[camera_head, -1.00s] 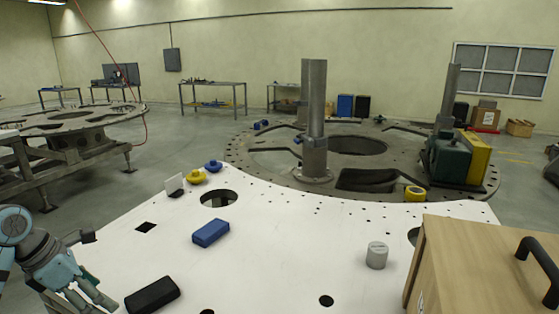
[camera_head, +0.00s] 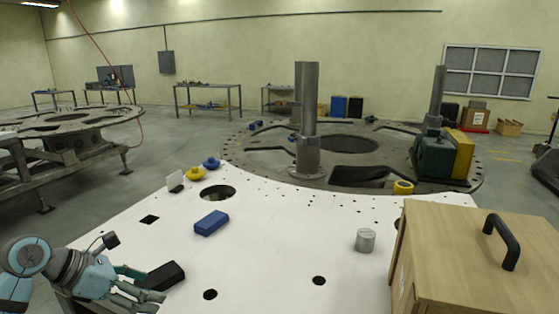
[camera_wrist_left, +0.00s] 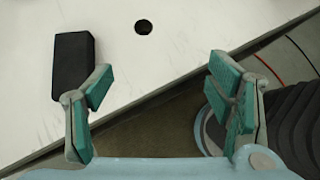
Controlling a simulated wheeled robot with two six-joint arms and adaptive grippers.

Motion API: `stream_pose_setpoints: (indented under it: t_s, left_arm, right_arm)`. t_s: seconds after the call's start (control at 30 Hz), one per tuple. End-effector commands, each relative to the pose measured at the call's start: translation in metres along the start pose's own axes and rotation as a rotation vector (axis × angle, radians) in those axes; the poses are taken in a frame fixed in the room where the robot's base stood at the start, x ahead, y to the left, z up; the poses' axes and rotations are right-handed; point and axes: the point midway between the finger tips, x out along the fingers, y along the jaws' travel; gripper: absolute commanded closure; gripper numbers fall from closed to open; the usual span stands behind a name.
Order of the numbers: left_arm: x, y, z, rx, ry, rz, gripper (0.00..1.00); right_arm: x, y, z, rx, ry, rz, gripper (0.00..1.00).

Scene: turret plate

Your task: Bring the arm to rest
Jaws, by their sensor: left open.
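My left gripper (camera_head: 146,287) is at the lower left of the head view, by the left edge of the white plate (camera_head: 270,260). In the left wrist view its two teal-padded fingers (camera_wrist_left: 160,100) are wide apart with nothing between them. A black block (camera_head: 163,276) lies on the plate close to the fingers. In the left wrist view the black block (camera_wrist_left: 74,62) lies beyond the left finger; I cannot tell whether they touch. My right gripper is not in view.
A blue block (camera_head: 211,223), a grey cylinder (camera_head: 365,240) and a wooden box with a black handle (camera_head: 470,260) stand on the plate. Yellow (camera_head: 195,174) and blue (camera_head: 211,164) knobs sit at its far left edge. The plate has several holes. A round turret ring (camera_head: 270,170) lies behind.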

Motion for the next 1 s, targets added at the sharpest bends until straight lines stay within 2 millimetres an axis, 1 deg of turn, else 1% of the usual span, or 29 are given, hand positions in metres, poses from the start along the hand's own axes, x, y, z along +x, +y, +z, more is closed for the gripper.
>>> stream_pose_setpoints:
  t_s: [0.07,0.1,0.17,0.23,0.27,0.3,0.33,0.37,0.4,0.43,0.47,0.5,0.53,0.57,0.6,0.67,0.7,0.77,0.8,0.87,0.9,0.97,1.0]
  left_arm:
    - [0.014,-0.016,0.018,-0.013,-0.111,-0.041,0.26]
    - [0.021,-0.027,0.03,-0.029,-0.189,-0.068,0.26]
    - [0.028,-0.046,0.052,-0.072,-0.328,-0.12,0.26]
    - [0.029,-0.07,0.081,-0.166,-0.528,-0.198,0.26]
    - [0.026,-0.079,0.092,-0.221,-0.62,-0.233,0.26]
    - [0.018,-0.088,0.107,-0.32,-0.751,-0.284,0.26]
    - [0.01,-0.093,0.116,-0.412,-0.856,-0.323,0.26]
    - [0.0,-0.094,0.123,-0.525,-0.965,-0.362,0.26]
    - [-0.015,-0.088,0.125,-0.716,-1.116,-0.409,0.26]
    - [-0.026,-0.079,0.12,-0.891,-1.228,-0.439,0.26]
    - [-0.034,-0.065,0.106,-1.096,-1.335,-0.456,0.26]
    - [-0.036,-0.044,0.073,-1.406,-1.457,-0.453,0.26]
    - [-0.031,-0.03,0.041,-1.642,-1.523,-0.426,0.26]
    - [-0.023,-0.023,0.009,-1.846,-1.561,-0.388,0.26]
    - [-0.009,-0.021,-0.032,-2.085,-1.584,-0.32,0.26]
    - [0.012,-0.03,-0.086,-2.385,-1.574,-0.201,0.26]
    - [0.025,-0.042,-0.117,-2.551,-1.55,-0.116,0.26]
    - [0.041,-0.063,-0.156,-2.756,-1.496,0.013,0.26]
    - [0.049,-0.079,-0.177,2.733,1.384,-0.094,0.26]
    - [0.059,-0.104,-0.205,2.684,1.227,-0.202,0.26]
    - [0.064,-0.122,-0.221,2.651,1.133,-0.266,0.26]
    - [0.07,-0.149,-0.242,2.603,1.002,-0.356,0.26]
    - [0.072,-0.166,-0.254,2.571,0.923,-0.411,0.26]
  right_arm:
    - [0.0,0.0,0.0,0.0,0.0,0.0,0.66]
    - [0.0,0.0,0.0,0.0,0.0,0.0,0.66]
    - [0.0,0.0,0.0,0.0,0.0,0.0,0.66]
    - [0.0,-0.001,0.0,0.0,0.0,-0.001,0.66]
    - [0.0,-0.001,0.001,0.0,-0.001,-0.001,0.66]
    - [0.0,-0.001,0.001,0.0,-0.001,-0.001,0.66]
    - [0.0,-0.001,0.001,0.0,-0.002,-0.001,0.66]
    - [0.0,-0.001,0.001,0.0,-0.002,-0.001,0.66]
    - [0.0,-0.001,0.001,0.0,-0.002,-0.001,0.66]
    - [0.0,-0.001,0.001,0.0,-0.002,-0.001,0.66]
    - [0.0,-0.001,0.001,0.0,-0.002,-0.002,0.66]
    - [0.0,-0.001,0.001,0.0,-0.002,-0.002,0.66]
    - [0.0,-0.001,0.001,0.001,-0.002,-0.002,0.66]
    - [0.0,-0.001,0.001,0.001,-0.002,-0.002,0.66]
    - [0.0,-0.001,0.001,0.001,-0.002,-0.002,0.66]
    - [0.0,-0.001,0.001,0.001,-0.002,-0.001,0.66]
    - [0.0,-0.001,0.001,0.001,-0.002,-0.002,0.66]
    - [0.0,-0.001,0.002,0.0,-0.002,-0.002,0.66]
    - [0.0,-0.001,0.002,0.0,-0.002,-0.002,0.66]
    - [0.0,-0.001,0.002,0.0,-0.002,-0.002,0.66]
    - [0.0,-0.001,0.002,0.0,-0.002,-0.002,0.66]
    - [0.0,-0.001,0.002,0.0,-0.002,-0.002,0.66]
    - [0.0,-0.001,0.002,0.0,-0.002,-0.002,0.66]
